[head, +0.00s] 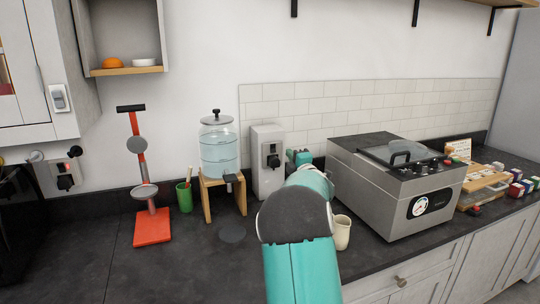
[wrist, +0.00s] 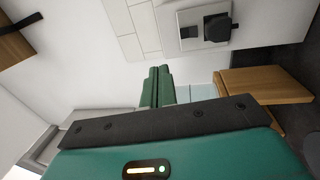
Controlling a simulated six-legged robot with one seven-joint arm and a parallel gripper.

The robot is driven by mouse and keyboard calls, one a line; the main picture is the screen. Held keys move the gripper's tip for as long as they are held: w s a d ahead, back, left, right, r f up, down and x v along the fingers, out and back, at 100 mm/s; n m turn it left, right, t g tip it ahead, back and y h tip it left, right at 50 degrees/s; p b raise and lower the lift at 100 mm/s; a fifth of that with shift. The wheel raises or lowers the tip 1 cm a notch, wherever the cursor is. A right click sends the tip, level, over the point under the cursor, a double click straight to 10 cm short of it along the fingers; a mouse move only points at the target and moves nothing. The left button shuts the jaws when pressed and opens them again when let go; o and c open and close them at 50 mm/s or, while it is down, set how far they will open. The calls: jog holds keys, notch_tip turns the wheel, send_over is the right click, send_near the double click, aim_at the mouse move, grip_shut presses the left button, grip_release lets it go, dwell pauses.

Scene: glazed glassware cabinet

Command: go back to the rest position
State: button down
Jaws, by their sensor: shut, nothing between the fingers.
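My gripper (wrist: 158,85) shows in the wrist view with its two green fingers together and nothing between them. In the head view my teal arm reaches forward over the counter, and its far end (head: 300,158) is partly hidden behind my own arm link. It is in front of the tiled wall, just right of a pale box with a black handle (head: 265,140). I cannot tell if it touches anything.
A water dispenser (head: 219,148) on a wooden stand (head: 207,195), a green cup (head: 184,196) and a red stand (head: 152,228) are left of my arm. A cream cup (head: 341,233) and a grey machine (head: 385,185) are close on the right. The counter's left front is clear.

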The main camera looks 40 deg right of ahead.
jog(key=shift+w, duration=0.1)
jog(key=s+a+r+m+g, duration=0.1)
jog(key=s+a+m+g, duration=0.35)
jog(key=a, duration=0.75)
jog(key=s+a+r+m+g, duration=0.2)
jog(key=s+a+m, duration=0.55)
jog(key=a, duration=0.35)
jog(key=s+a+f+m+g+y, duration=0.1)
jog(key=s+a+f, duration=0.4)
jog(key=s+a, duration=0.7)
jog(key=s+a+f+m+g+y, duration=0.1)
jog(key=s+a+f+g+y, duration=0.3)
jog(key=s+a, duration=0.7)
notch_tip(320, 180, down, 2)
jog(key=shift+s+a+f+m+g, duration=0.1)
jog(key=shift+s+a+m+g, duration=0.35)
jog(key=shift+g, duration=0.5)
